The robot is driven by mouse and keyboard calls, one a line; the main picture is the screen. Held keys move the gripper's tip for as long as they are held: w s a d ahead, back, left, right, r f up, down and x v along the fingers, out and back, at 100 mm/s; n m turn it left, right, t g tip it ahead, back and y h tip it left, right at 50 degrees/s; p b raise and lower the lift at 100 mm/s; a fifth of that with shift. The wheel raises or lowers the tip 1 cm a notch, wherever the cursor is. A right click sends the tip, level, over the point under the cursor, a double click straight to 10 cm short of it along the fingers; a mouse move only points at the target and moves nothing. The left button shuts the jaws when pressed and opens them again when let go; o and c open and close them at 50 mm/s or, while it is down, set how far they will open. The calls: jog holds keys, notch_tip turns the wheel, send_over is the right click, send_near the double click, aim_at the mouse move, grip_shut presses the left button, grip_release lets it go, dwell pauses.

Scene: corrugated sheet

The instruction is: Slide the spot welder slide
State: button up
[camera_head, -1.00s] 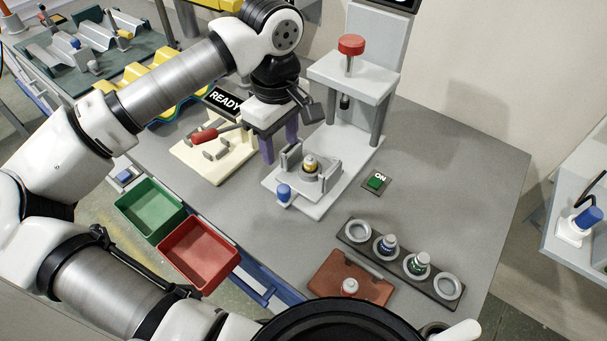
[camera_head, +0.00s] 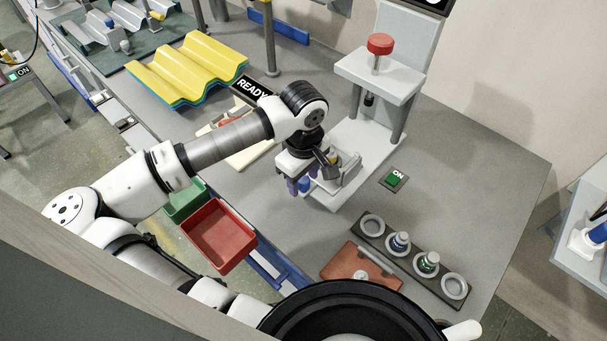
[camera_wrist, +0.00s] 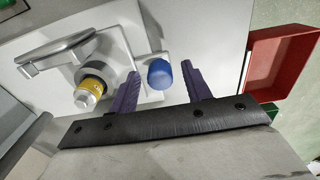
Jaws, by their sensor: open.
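The spot welder (camera_head: 378,80) is a white stand with a red top knob (camera_head: 380,43) and a pale base plate (camera_head: 375,150). Its slide (camera_head: 347,177) is a light grey carriage on that base, partly hidden by my gripper. In the wrist view, the slide (camera_wrist: 122,38) carries a yellow-banded cylinder (camera_wrist: 90,92) and has a blue knob (camera_wrist: 160,73) at its end. My gripper (camera_head: 298,188) is over the front of the slide. In the wrist view, its purple fingers (camera_wrist: 161,78) are open on either side of the blue knob, with gaps visible.
A red bin (camera_head: 220,236) and green bin (camera_head: 187,200) stand at the bench's front edge. A green ON button (camera_head: 393,180) lies right of the welder. A ring rack (camera_head: 412,262) and brown pad (camera_head: 358,268) are nearer. Yellow corrugated sheet (camera_head: 187,65) lies at back left.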

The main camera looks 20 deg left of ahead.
jog(key=c, duration=0.9)
jog(key=shift+w+d+f+b, duration=0.15)
jog(key=shift+w+b, duration=0.3)
jog(key=shift+b, duration=0.05)
jog(key=w+d+b, duration=0.1)
jog(key=w+b, duration=0.1)
jog(key=w, duration=0.2)
jog(key=w+d+b, duration=0.1)
jog(key=w+b, duration=0.1)
jog(key=w, duration=0.1)
jog(key=w+d+b, duration=0.2)
jog(key=w, duration=0.2)
jog(key=shift+w+d, duration=0.1)
jog(key=shift+w, duration=0.2)
jog(key=shift+r, duration=0.25)
jog(key=shift+o, duration=0.2)
jog(key=o, duration=0.9)
jog(key=shift+w+d+f, duration=0.1)
jog(key=shift+w, duration=0.1)
jog(key=shift+c, duration=0.2)
jog(key=shift+s, duration=0.1)
